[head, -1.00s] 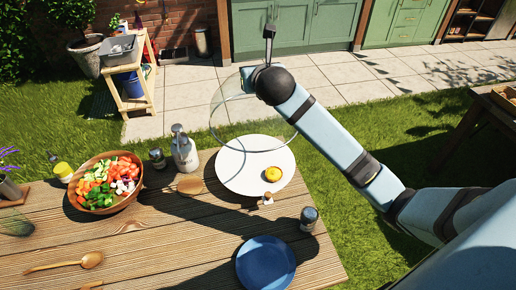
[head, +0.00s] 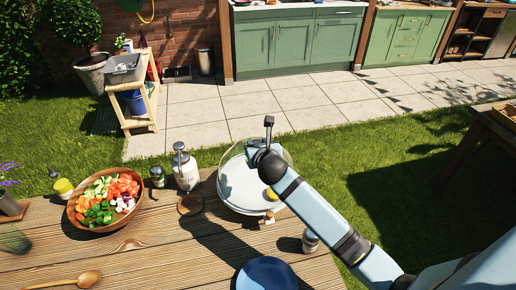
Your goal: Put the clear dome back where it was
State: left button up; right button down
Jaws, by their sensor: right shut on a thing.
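The clear dome (head: 232,158) is over the round white plate (head: 238,185) at the table's back right edge. Its lower rim appears to lie close around the plate's rim; I cannot tell whether they touch. A small yellow item (head: 271,194) on the plate is partly hidden by my right arm. My right gripper (head: 260,153) is at the dome's top and shut on it; its fingers are mostly hidden by the dark wrist. My left gripper is out of view.
A steel canister (head: 185,168), a small jar (head: 158,176) and a wooden salad bowl (head: 105,221) stand left of the plate. A dark-lidded shaker (head: 310,240) and a blue plate (head: 266,275) are in front, near my right arm. The table's middle is mostly clear.

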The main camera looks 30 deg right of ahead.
jog(key=shift+f, duration=0.4)
jog(key=c, duration=0.7)
grip_release()
jog(key=shift+f, duration=0.1)
jog(key=shift+c, duration=0.2)
jog(key=shift+s+r, duration=0.1)
jog(key=shift+r, duration=0.1)
jog(key=v, duration=1.2)
jog(key=shift+a+f, duration=0.1)
